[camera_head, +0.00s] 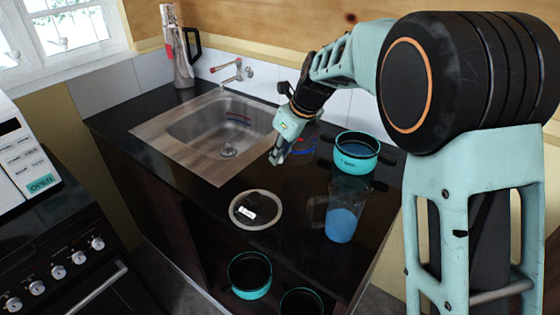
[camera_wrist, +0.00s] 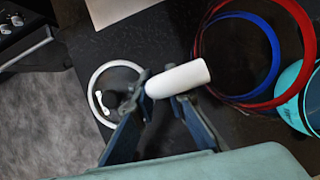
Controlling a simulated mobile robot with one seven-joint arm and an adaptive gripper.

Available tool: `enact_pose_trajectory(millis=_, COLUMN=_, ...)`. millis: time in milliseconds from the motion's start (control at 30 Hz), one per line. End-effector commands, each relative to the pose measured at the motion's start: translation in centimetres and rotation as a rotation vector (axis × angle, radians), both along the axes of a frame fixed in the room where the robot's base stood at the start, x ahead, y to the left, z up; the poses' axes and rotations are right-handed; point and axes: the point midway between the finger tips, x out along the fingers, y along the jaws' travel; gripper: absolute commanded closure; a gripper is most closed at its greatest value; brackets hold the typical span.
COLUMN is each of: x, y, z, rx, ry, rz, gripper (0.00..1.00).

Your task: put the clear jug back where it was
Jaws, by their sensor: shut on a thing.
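My gripper (camera_head: 277,158) is low over the black counter, right of the sink's front corner. In the wrist view my gripper (camera_wrist: 162,90) is shut on a white rounded handle (camera_wrist: 182,78). Beside the handle is a see-through body with a red ring and a blue ring, which appears to be the clear jug (camera_wrist: 252,55). In the head view the jug (camera_head: 302,146) shows only faintly as red and blue arcs right of my fingers. Whether its base touches the counter I cannot tell.
A teal pot (camera_head: 357,152) stands close right of the jug. A translucent vessel with a blue lower part (camera_head: 343,222) stands nearer the front, and a glass lid (camera_head: 256,210) lies front left. The sink (camera_head: 222,128) is left. Bare counter lies between lid and pot.

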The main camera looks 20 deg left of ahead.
Motion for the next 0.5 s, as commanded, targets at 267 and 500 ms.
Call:
enact_pose_trajectory(millis=267, x=1.7, y=1.3, z=-2.3, rx=0.002, ry=-0.003, rz=0.0, gripper=1.0)
enact_pose_trajectory(millis=500, x=2.1, y=1.6, z=-4.7, rx=0.0, ry=0.0, rz=-0.001, gripper=1.0)
